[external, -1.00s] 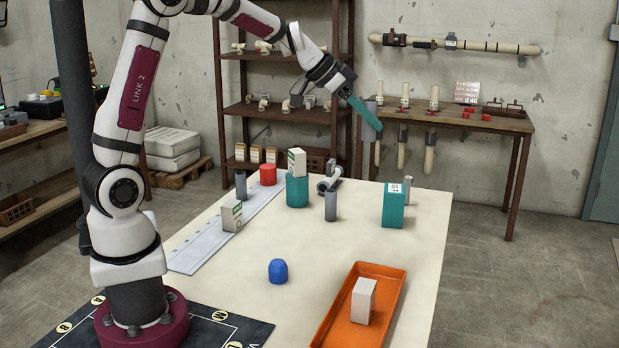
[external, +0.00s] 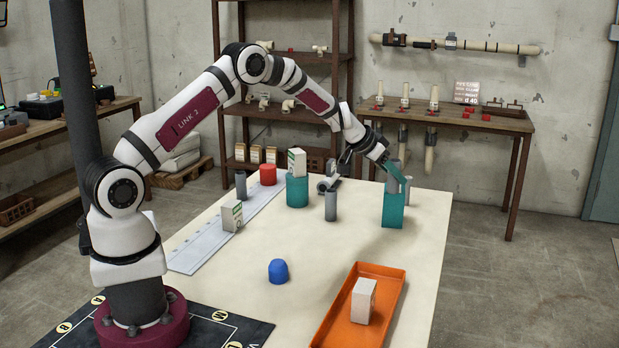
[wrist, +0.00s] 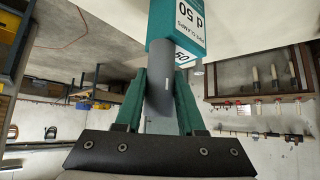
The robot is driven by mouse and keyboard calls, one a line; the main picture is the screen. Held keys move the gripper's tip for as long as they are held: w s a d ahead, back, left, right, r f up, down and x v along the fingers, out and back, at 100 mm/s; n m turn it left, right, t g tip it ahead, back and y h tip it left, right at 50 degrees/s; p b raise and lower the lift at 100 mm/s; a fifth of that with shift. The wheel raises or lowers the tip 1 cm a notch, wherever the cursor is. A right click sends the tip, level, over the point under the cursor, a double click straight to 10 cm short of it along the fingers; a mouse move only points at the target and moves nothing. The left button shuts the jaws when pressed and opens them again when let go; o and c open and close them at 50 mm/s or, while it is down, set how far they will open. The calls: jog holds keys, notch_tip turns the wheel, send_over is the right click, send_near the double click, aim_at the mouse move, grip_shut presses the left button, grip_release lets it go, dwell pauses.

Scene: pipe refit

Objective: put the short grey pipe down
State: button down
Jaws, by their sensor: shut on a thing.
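My gripper (external: 397,173) is shut on a short grey pipe (wrist: 158,97), which stands upright between its teal fingers. In the external view the held pipe (external: 392,180) is directly above the teal pipe-clamps box (external: 393,212), at the right rear of the cream table. In the wrist view, which looks upside down, the pipe's end meets the top of this box (wrist: 178,25), marked d 50. I cannot tell whether the pipe rests on it or hovers just above.
A grey pipe (external: 408,186) stands close behind the box. An orange tray (external: 340,318) and a blue cap (external: 278,271) are nearer. The table's middle is clear.

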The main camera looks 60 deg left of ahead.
jog(key=shift+f, duration=0.1)
jog(key=c, duration=0.5)
grip_release()
